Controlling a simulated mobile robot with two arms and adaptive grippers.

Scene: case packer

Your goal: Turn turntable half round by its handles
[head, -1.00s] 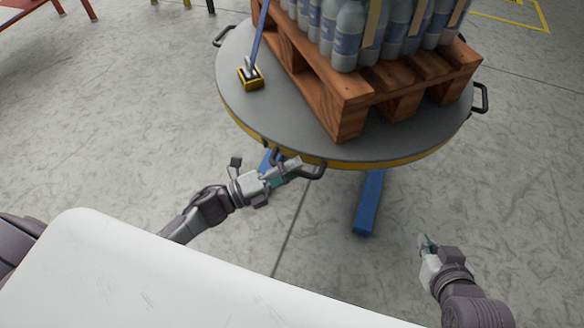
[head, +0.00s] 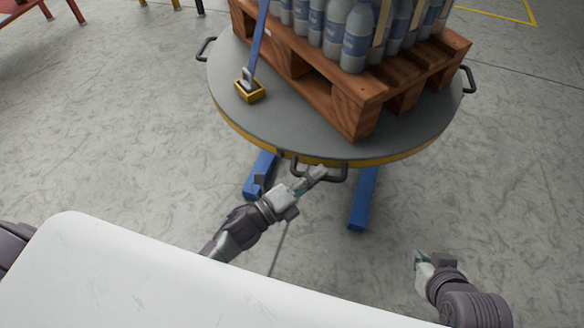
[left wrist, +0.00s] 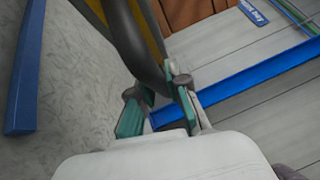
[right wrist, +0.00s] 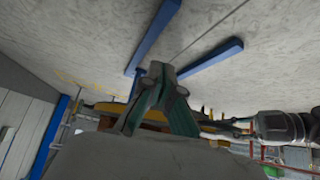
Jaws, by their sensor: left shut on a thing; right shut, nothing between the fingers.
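The turntable (head: 290,130) is a round grey disc with a yellow rim and dark handles around its edge. One handle (head: 205,48) is at the left and another handle (head: 469,80) at the right. My left gripper (head: 312,180) is shut on the near handle (head: 338,178); the left wrist view shows this dark bar (left wrist: 135,45) between the fingers. My right gripper (head: 420,258) is shut and empty, apart from the turntable to its lower right. Its closed fingertips (right wrist: 157,72) show in the right wrist view.
Blue floor legs (head: 363,200) extend underneath. My white base fills the lower left. The surrounding floor is mostly clear.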

